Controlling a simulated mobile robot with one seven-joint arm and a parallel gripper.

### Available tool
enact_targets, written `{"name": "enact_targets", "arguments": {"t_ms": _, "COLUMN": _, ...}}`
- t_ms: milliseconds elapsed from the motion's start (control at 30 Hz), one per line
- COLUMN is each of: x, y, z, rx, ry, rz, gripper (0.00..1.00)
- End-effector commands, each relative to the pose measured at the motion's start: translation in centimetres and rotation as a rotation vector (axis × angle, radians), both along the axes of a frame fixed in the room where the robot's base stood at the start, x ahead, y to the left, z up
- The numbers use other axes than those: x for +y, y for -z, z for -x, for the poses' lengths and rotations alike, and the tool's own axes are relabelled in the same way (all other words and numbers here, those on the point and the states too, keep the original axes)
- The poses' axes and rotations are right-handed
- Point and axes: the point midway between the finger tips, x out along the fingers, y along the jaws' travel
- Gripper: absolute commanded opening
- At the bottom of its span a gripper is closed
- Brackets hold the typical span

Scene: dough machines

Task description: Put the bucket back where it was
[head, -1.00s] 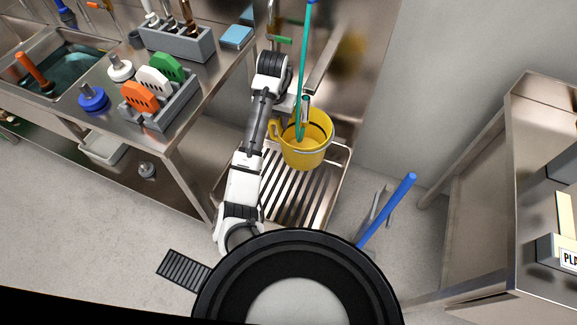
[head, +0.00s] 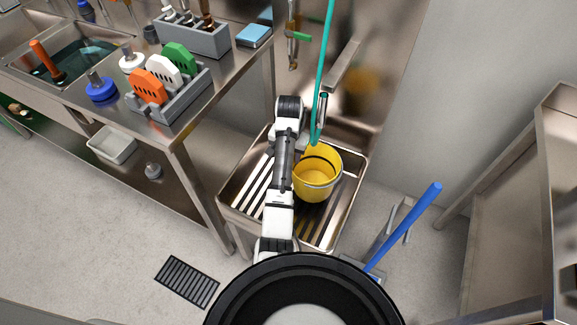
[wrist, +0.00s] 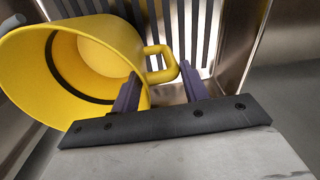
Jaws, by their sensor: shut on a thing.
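The yellow bucket (head: 318,184) is upright, over or on the slatted grate of a low metal floor basin (head: 352,208). I cannot tell whether its base touches the slats. A green hose (head: 325,75) hangs with its lower end by the bucket's back rim. In the wrist view the bucket (wrist: 25,85) fills the left side, its inside looking empty. My gripper (wrist: 160,88) is shut on the bucket's side handle (wrist: 171,64), which passes between the two fingers. In the head view my arm hides the handle and fingers.
A steel table (head: 185,122) with a grey rack of coloured scrapers (head: 162,82) stands to the left. A blue-handled tool (head: 405,225) leans at the basin's right front. A steel shelf unit (head: 520,195) is at the right. A floor drain (head: 187,282) lies front left.

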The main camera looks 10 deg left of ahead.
Motion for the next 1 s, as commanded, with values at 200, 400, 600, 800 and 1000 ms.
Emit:
{"name": "enact_targets", "arguments": {"t_ms": 200, "x": 0.0, "y": 1.9, "z": 0.0, "rx": 0.002, "ry": 0.000, "rz": 0.001, "gripper": 0.00}}
{"name": "enact_targets", "arguments": {"t_ms": 400, "x": 0.0, "y": 4.7, "z": 0.0, "rx": 0.001, "ry": -0.001, "rz": 0.000, "gripper": 0.00}}
{"name": "enact_targets", "arguments": {"t_ms": 600, "x": 0.0, "y": 5.2, "z": -0.1, "rx": -0.002, "ry": 0.000, "rz": -0.001, "gripper": 0.00}}
{"name": "enact_targets", "arguments": {"t_ms": 800, "x": 0.0, "y": 5.4, "z": 0.0, "rx": -0.001, "ry": 0.000, "rz": -0.001, "gripper": 0.00}}
{"name": "enact_targets", "arguments": {"t_ms": 1000, "x": 0.0, "y": 5.5, "z": 0.0, "rx": -0.001, "ry": 0.000, "rz": -0.001, "gripper": 0.66}}
